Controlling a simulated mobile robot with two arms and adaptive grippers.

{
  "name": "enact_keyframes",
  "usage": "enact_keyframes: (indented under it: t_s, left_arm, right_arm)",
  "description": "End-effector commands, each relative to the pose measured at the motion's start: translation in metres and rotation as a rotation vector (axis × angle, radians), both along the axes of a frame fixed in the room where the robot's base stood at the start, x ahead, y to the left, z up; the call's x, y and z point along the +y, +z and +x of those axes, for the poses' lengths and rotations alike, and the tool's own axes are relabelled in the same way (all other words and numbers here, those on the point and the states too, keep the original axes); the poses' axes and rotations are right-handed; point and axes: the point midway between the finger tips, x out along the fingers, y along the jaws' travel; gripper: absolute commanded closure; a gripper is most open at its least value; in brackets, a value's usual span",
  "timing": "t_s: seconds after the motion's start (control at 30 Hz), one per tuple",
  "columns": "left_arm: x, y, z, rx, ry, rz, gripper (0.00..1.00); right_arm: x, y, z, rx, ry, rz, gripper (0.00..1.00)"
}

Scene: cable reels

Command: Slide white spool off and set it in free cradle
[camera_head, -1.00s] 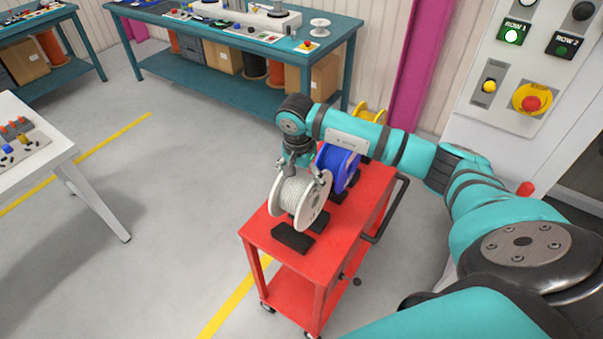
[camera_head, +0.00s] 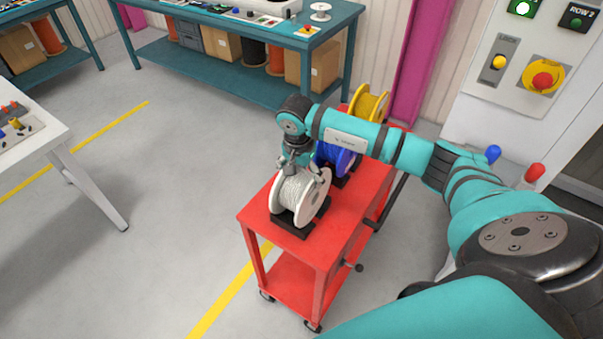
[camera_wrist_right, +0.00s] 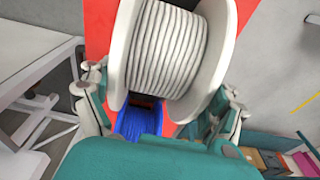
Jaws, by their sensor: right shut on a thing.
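The white spool (camera_head: 301,195) is at the near end of the red cart (camera_head: 350,222), upright on the black cradle (camera_head: 290,230). My right gripper (camera_head: 300,170) is shut on the white spool from above and behind, and the arm still reaches over it. In the right wrist view the white spool (camera_wrist_right: 172,50) fills the top between the two fingers (camera_wrist_right: 160,105). Whether it rests fully on the cradle is hard to tell. A blue spool (camera_head: 338,155) stands behind it, partly hidden by my arm; a yellow spool (camera_head: 369,103) is at the far end. My left gripper is out of view.
A white table (camera_head: 60,140) is at left. A teal workbench (camera_head: 240,50) with boxes and reels below stands at the back. A control panel (camera_head: 530,60) is at right. The floor left of the cart is clear.

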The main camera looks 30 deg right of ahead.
Motion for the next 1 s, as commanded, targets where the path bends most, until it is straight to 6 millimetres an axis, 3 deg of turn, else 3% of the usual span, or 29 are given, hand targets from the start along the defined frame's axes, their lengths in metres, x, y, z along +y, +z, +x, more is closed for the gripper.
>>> enact_keyframes:
  t_s: [0.17, 0.2, 0.27, 0.63, 0.77, 1.0]
  left_arm:
    - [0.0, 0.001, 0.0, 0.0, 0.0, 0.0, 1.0]
    - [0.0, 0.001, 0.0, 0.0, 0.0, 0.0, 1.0]
    - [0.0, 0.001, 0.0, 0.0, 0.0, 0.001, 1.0]
    - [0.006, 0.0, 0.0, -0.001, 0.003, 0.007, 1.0]
    - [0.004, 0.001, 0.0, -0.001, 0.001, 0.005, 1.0]
    - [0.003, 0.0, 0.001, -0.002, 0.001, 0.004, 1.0]
  right_arm:
    - [0.0, 0.002, 0.001, -0.003, -0.001, 0.0, 0.7]
    - [0.0, 0.002, 0.001, -0.003, -0.001, 0.0, 0.07]
    - [0.0, 0.002, 0.001, -0.003, -0.001, 0.0, 0.0]
    - [0.0, 0.006, 0.0, -0.001, 0.0, 0.0, 0.0]
    - [0.002, 0.026, -0.001, -0.004, 0.001, -0.002, 0.0]
    - [0.008, 0.078, -0.004, -0.006, 0.002, -0.001, 0.0]
